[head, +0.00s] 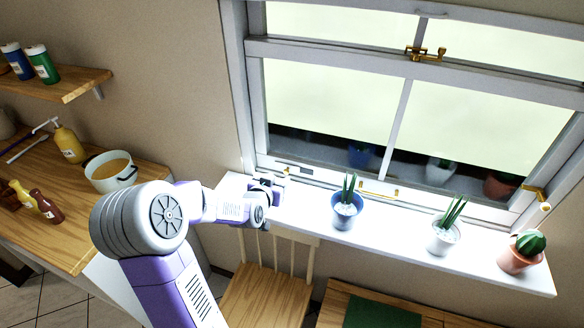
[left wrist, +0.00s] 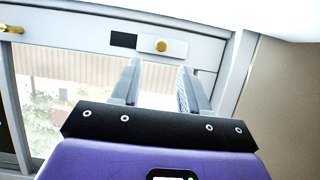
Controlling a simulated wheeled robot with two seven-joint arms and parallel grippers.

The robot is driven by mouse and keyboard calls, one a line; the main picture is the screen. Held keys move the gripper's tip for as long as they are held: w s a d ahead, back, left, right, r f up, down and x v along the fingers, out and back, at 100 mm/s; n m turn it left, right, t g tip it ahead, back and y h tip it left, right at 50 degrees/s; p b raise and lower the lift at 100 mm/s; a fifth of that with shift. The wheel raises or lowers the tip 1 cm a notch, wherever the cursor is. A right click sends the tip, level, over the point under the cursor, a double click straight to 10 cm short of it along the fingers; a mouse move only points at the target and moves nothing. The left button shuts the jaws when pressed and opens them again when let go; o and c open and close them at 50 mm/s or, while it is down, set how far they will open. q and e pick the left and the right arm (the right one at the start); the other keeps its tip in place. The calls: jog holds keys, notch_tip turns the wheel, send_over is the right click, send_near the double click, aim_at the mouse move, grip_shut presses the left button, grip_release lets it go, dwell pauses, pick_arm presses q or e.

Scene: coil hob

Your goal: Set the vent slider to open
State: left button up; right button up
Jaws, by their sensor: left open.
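The vent slider (left wrist: 176,48) is a pale plate with a round brass knob (left wrist: 161,46) on the window frame, near the top of the left wrist view. A dark slot (left wrist: 123,40) shows uncovered just left of the plate. In the head view the vent area (head: 292,169) is small, on the lower window rail. My left gripper (head: 272,184) is close to that rail, at the left end of the sill. In the left wrist view the gripper (left wrist: 158,68) is open and empty. Its fingertips point towards the knob, apparently apart from it. My right gripper is not in view.
On the white sill (head: 393,222) stand a blue pot (head: 345,215), a white pot (head: 442,238) and a terracotta cactus pot (head: 519,258). A brass handle (head: 378,190) is on the lower rail. A wooden chair (head: 265,295) stands below. A counter with a pot (head: 110,175) is left.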

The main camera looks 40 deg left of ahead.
aim_at(286, 172)
pick_arm(q)
jog(key=shift+x, duration=3.2)
grip_shut()
